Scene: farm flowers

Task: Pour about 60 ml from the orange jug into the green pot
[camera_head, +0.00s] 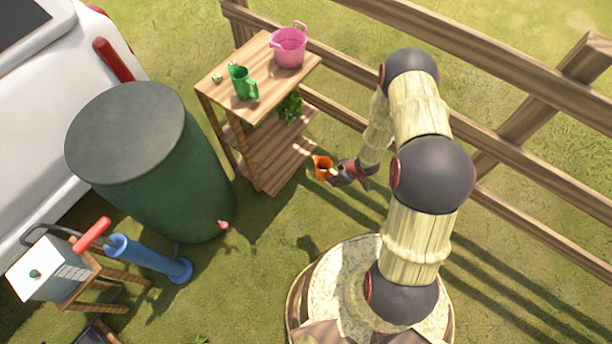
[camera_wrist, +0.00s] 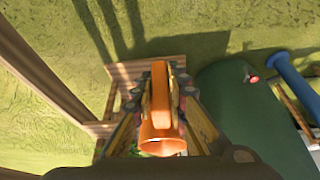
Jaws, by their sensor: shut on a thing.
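The orange jug (camera_head: 322,168) is held off the ground by my gripper (camera_head: 345,174), beside the wooden shelf stand. In the wrist view the jug (camera_wrist: 161,125) sits between the fingers, its handle between them and its round mouth toward the bottom of the picture. I cannot tell what liquid is inside. A green jug-shaped vessel with a handle (camera_head: 243,84) stands on the stand's top, up and left of my gripper. No plain green pot is clear; a leafy green plant (camera_head: 290,106) is on the level below, its pot hidden.
A wooden fence (camera_head: 335,60) runs behind. Open grass (camera_head: 270,235) lies in front.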

